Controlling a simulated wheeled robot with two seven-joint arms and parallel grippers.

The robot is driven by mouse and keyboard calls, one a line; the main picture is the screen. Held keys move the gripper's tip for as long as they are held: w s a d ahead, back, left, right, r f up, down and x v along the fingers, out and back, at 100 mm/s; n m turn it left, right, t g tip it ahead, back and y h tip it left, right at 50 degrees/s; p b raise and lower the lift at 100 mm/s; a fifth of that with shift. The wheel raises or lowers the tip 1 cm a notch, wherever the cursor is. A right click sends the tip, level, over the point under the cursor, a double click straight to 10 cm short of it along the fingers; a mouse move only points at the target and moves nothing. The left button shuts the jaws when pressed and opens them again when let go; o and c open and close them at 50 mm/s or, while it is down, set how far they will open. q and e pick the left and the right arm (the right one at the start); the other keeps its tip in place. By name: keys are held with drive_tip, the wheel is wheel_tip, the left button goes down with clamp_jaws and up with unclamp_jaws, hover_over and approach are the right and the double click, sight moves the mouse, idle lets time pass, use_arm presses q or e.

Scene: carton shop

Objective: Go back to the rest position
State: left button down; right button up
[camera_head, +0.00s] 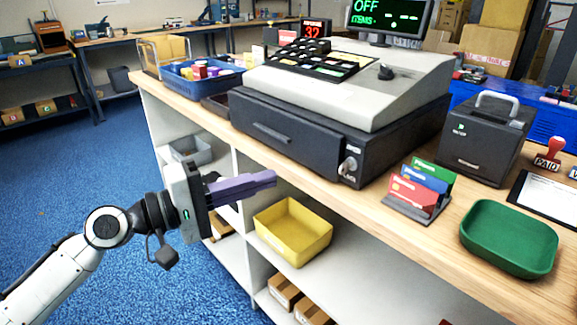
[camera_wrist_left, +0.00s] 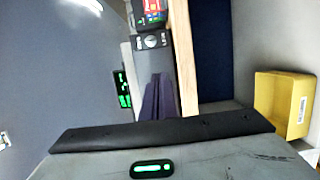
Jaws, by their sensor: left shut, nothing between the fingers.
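My left gripper (camera_head: 270,179) reaches in from the left in the head view, in front of the counter's open shelves. Its purple fingers are together with nothing between them, and they point right, just above and left of a yellow bin. In the left wrist view the shut fingers (camera_wrist_left: 160,97) point up toward the counter edge and the register. No contact with the counter is visible. My right gripper is in neither view.
The wooden counter (camera_head: 335,205) carries a cash register (camera_head: 345,85), a card holder (camera_head: 418,195), a green tray (camera_head: 508,238) and a blue tray (camera_head: 190,85). The yellow bin (camera_head: 292,230) stands on a shelf below. Blue floor (camera_head: 60,170) lies open at left.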

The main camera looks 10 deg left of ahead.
use_arm(q)
drive_tip(key=s+f+m+y+p, duration=0.2)
drive_tip(key=s+f+y, duration=0.15)
drive_tip(key=f, duration=0.75)
drive_tip(key=s+f+m+y+p, duration=0.15)
drive_tip(key=s+f, duration=0.25)
drive_tip(key=f, duration=0.7)
drive_tip(key=s+f+m+g+y+p, duration=0.1)
drive_tip(key=s+f+m+g+y, duration=0.2)
drive_tip(key=s+f, duration=1)
drive_tip(key=s+a+m+y, duration=0.1)
drive_tip(key=s+m+y, duration=0.2)
drive_tip(key=shift+f+m, duration=0.25)
drive_tip(key=shift+m, duration=0.1)
